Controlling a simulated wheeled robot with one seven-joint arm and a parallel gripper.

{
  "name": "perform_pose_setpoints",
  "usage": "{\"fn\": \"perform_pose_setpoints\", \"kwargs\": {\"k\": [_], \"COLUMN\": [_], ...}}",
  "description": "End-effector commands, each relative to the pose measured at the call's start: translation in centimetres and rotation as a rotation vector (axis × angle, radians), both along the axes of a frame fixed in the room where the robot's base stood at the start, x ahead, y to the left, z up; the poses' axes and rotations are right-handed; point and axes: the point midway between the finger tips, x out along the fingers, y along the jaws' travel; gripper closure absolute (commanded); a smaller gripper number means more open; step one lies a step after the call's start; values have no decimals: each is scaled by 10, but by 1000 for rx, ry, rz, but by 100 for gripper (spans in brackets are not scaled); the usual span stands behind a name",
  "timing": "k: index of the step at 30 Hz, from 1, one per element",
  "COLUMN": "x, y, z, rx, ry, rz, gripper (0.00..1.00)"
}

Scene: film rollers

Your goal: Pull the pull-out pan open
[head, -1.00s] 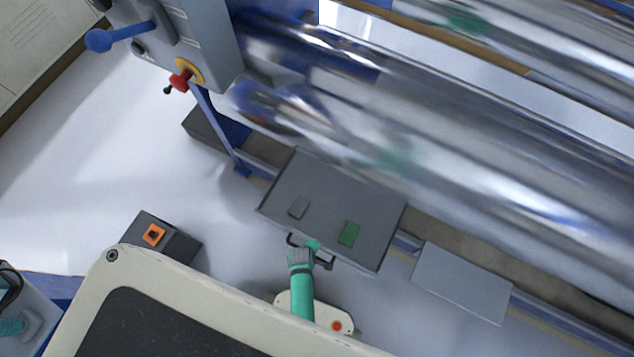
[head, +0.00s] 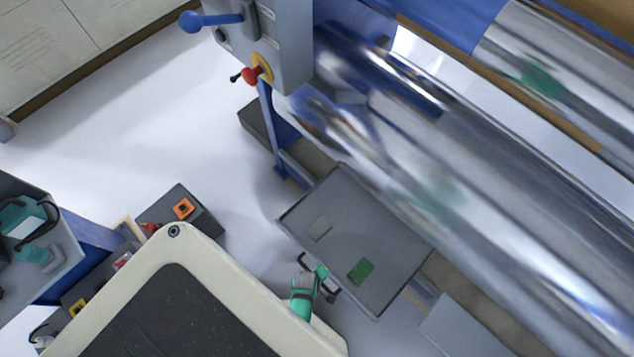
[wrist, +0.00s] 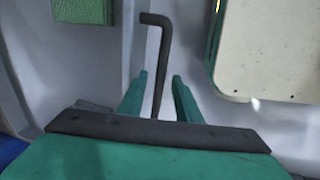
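The pull-out pan (head: 335,205) is a shallow grey tray below the rollers, with a green block (head: 361,271) and a small grey block (head: 320,228) on it. A dark bar handle (head: 333,291) stands at its near edge. My green gripper (head: 318,272) is at this handle. In the wrist view, the handle (wrist: 157,60) runs between the two fingers of my gripper (wrist: 159,85), with a visible gap on either side. The fingers look open around it, not clamped. The green block (wrist: 83,10) shows at the upper left there.
Large shiny rollers (head: 440,150) lie beyond the pan. A grey plate (head: 465,330) is to its right. A blue-grey machine post (head: 278,45) with a red knob stands at the upper left. A dark box with an orange button (head: 183,208) is left.

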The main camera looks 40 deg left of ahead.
Motion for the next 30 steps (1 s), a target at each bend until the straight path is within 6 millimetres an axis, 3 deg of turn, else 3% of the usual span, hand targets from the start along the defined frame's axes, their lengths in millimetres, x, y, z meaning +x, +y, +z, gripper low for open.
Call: {"fn": "perform_pose_setpoints", "kwargs": {"k": [11, 24, 30], "x": [-2, -16, -19], "y": [1, 3, 3], "z": [12, 85, 103], "rx": [3, 2, 0], "ry": [-2, -2, -1], "rz": [1, 2, 2], "gripper": [69, 69, 69]}}
